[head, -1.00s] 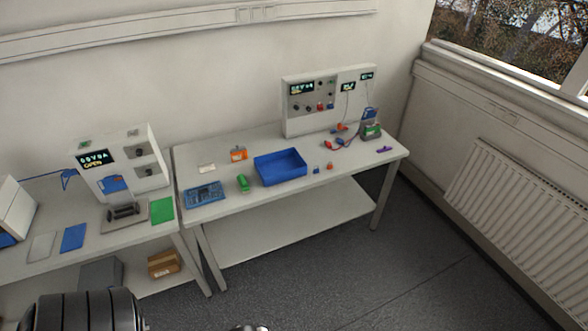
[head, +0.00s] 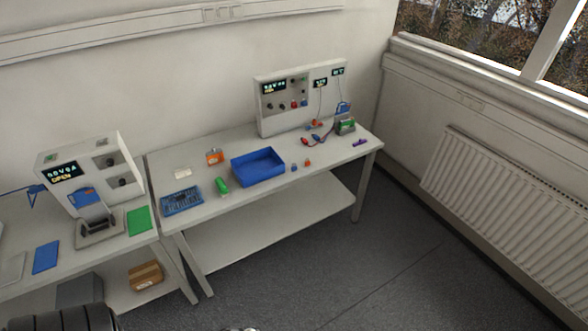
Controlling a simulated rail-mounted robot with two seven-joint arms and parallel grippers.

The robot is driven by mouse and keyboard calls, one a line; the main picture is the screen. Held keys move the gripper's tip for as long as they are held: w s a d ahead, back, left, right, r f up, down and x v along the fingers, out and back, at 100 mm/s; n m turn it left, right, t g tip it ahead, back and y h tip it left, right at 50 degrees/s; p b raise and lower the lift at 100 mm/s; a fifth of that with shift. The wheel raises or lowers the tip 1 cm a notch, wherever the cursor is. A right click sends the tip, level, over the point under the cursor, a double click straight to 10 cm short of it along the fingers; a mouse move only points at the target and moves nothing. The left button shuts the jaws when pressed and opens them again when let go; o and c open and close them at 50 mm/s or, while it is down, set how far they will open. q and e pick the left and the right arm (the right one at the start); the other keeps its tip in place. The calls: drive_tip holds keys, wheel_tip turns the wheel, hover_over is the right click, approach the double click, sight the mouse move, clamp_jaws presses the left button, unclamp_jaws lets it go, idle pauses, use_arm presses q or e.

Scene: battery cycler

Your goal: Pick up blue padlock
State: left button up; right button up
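A small blue object that looks like the blue padlock (head: 294,167) lies on the right-hand table, just right of the blue tray (head: 236,174). It is too small to make out its shape fully. A small orange object (head: 308,162) lies right beside it. Neither of my grippers shows in the head view.
The right-hand table (head: 225,215) also holds a blue organizer (head: 181,201), a green object (head: 221,186), an orange object (head: 214,156) and a cycler panel (head: 296,103) with cables. A second table (head: 110,251) stands at left. Grey floor (head: 330,265) in front is clear.

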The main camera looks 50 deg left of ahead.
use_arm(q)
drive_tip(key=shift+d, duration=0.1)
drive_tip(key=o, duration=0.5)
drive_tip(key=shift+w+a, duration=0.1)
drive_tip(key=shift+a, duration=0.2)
